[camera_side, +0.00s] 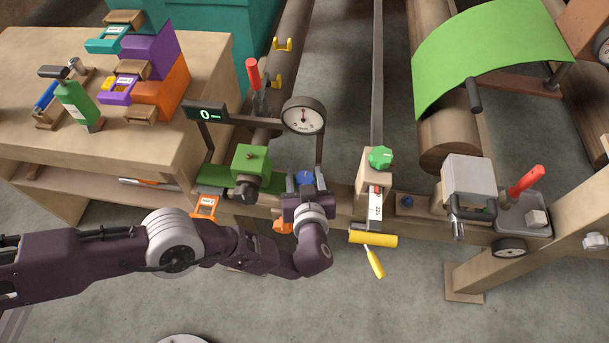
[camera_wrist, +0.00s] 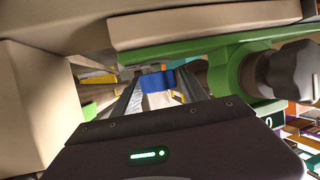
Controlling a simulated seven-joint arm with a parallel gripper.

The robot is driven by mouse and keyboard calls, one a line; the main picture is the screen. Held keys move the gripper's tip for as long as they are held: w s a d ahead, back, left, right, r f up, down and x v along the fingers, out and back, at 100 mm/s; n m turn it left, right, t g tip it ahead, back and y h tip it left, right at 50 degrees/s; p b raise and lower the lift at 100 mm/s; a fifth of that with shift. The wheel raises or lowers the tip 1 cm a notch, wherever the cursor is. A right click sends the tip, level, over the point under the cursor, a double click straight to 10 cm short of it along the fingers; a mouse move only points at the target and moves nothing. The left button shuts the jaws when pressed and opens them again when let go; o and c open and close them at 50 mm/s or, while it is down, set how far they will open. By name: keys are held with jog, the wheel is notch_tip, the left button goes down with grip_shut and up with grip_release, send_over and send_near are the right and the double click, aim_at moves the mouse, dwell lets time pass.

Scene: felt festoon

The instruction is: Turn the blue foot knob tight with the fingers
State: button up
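The blue foot knob (camera_side: 304,178) sits low on the frame, beside the green clamp block. In the side view my gripper (camera_side: 305,190) is right at it, with a finger on either side, and hides part of it. In the wrist view the blue knob (camera_wrist: 155,82) lies between the two fingertips of my gripper (camera_wrist: 158,84) and fills nearly all the gap. The fingers are apart. Whether they press on the knob or only flank it, I cannot tell.
A green clamp block (camera_side: 251,160) stands just left of my gripper, and a round dial gauge (camera_side: 303,115) behind it. A post with a green knob (camera_side: 380,157) and a yellow roller (camera_side: 373,239) are to the right. Another blue knob (camera_side: 407,201) sits further right.

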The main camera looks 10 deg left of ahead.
grip_shut()
jog(key=shift+m+h, duration=2.9)
jog(key=shift+h, duration=0.4)
jog(key=shift+d, duration=0.1)
jog(key=shift+o, duration=1.8)
grip_release()
jog(key=shift+s, duration=0.1)
